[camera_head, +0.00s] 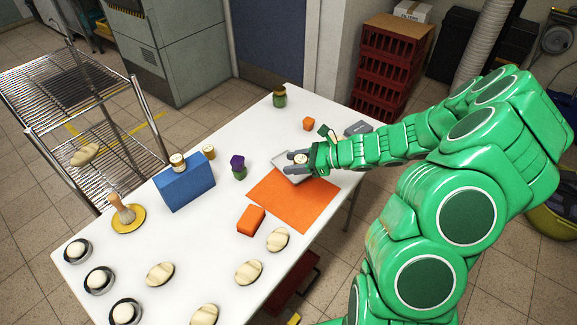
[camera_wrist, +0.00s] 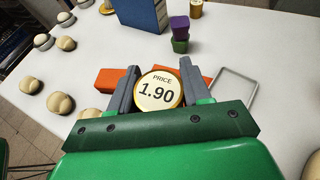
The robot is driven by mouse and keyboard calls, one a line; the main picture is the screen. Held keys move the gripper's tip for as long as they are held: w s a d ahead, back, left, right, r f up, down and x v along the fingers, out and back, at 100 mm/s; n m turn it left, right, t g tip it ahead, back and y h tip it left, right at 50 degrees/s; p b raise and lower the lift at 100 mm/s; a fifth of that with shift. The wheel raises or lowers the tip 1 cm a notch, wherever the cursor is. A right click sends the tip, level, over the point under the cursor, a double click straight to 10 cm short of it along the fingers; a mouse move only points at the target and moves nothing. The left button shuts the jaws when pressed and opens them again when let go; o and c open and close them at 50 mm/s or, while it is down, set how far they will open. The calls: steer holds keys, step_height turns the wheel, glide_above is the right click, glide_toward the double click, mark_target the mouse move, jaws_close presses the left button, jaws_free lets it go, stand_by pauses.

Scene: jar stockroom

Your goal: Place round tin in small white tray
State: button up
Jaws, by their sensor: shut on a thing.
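The round tin has a gold rim and a white lid reading "PRICE 1.90" in the wrist view (camera_wrist: 158,93). My gripper (camera_wrist: 158,68) is shut on it, a grey finger on each side, and it also shows in the head view (camera_head: 292,161). The small white tray is a shallow rectangle with a thin rim, just right of my gripper in the wrist view (camera_wrist: 252,93). In the head view the tray (camera_head: 295,180) is partly hidden under my gripper. The tin is beside the tray in the wrist view; its height above the table is hard to tell.
An orange mat (camera_head: 295,205) and an orange box (camera_head: 251,219) lie near the tray. A blue box (camera_head: 186,184), stacked purple and green blocks (camera_head: 238,167) and a yellow plate (camera_head: 135,222) stand leftward. Several pale rounded pieces occupy the front. An orange cube (camera_head: 309,124) stands behind.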

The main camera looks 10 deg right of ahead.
steer(key=w+f, duration=0.6)
steer(key=w, duration=0.1)
steer(key=shift+a, duration=0.35)
steer(key=shift+w+f, duration=0.7)
steer(key=shift+f, duration=1.65)
steer(key=shift+f, duration=0.6)
steer(key=o, duration=1.1)
steer(key=shift+c, duration=0.2)
steer(key=shift+r, duration=0.1)
